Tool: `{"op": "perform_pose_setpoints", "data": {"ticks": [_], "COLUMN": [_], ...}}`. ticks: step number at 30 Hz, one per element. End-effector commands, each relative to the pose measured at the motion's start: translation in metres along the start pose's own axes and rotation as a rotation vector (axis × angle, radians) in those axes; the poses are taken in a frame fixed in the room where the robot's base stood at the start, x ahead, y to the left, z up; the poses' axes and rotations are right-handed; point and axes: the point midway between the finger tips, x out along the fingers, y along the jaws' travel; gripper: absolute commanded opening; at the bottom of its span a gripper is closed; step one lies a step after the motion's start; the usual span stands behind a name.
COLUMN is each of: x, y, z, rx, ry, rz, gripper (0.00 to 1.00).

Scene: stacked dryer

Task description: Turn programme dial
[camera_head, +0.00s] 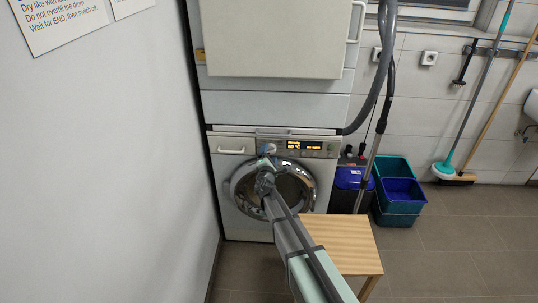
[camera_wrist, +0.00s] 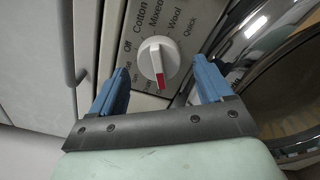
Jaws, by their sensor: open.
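The programme dial (camera_wrist: 158,62) is a round white knob with a raised grip bar and a red mark, seen in the wrist view. The red mark points toward my gripper, at the lower edge of the knob. Printed programme names such as Off, Cotton, Mixed, Wool and Quick surround it. My gripper (camera_wrist: 160,85) is open, with one blue finger on each side of the dial; whether either touches it I cannot tell. In the head view my gripper (camera_head: 265,165) is at the front of the lower machine (camera_head: 240,222), just below its control panel, and hides part of it.
The round chrome-rimmed door (camera_head: 308,178) is close to the right finger. A wooden table (camera_head: 342,240) stands below my arm at the right. A drawer handle (camera_head: 231,151) is left of the panel. Blue and green bins (camera_head: 400,195) and a vacuum hose stand further right.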

Motion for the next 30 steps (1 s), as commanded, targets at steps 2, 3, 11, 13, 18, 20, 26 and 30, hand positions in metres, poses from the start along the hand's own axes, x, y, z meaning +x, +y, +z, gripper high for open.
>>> {"op": "perform_pose_setpoints", "data": {"ticks": [2, 3, 11, 13, 18, 20, 26, 30], "x": [-0.012, -0.018, -0.067, -0.081, -0.110, -0.117, -0.127, -0.126], "y": [0.000, 0.000, 0.000, 0.000, 0.001, 0.001, 0.000, 0.000], "z": [0.001, 0.001, 0.001, 0.002, 0.001, 0.001, 0.000, 0.000], "rx": [0.000, 0.000, -0.001, -0.001, -0.001, -0.001, -0.001, -0.001], "ry": [0.001, 0.001, 0.002, 0.002, 0.002, 0.002, 0.001, 0.000], "rz": [0.000, 0.000, 0.000, -0.001, 0.001, 0.000, 0.000, 0.000], "gripper": [0.79, 0.79, 0.79, 0.79, 0.79, 0.79, 0.79, 0.79]}}
